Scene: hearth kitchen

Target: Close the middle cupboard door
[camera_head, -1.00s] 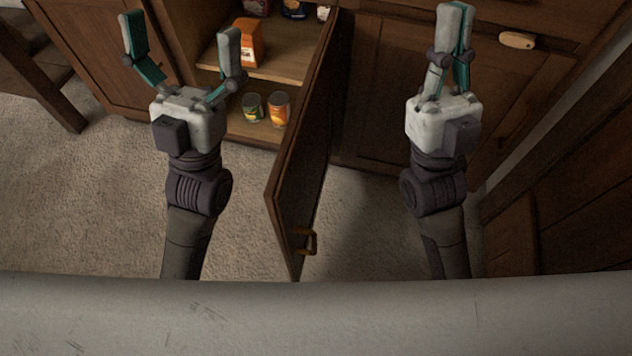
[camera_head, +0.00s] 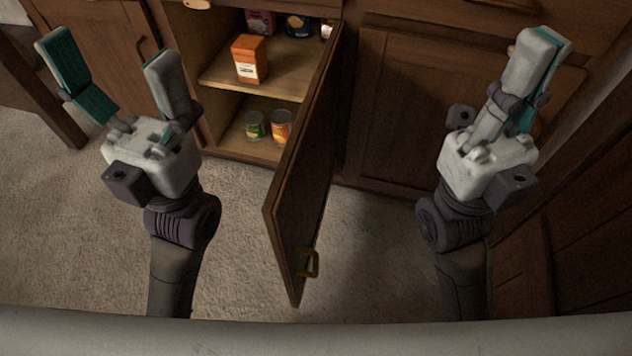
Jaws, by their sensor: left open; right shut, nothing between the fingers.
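The middle cupboard door (camera_head: 303,185) stands wide open, jutting out toward me from its hinge side on the right of the opening. Its brass handle (camera_head: 311,263) is near the lower front edge, on the door's right face. The open cupboard (camera_head: 258,90) shows its shelves to the left of the door. My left gripper (camera_head: 112,75) is open and empty, left of the door and in front of the left cupboard. My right gripper (camera_head: 536,75) is shut and empty, right of the door and apart from it.
An orange box (camera_head: 249,59) stands on the cupboard's shelf, with cans behind it. A closed cupboard door (camera_head: 400,110) is at right. Carpet (camera_head: 235,215) is clear on both sides of the open door.

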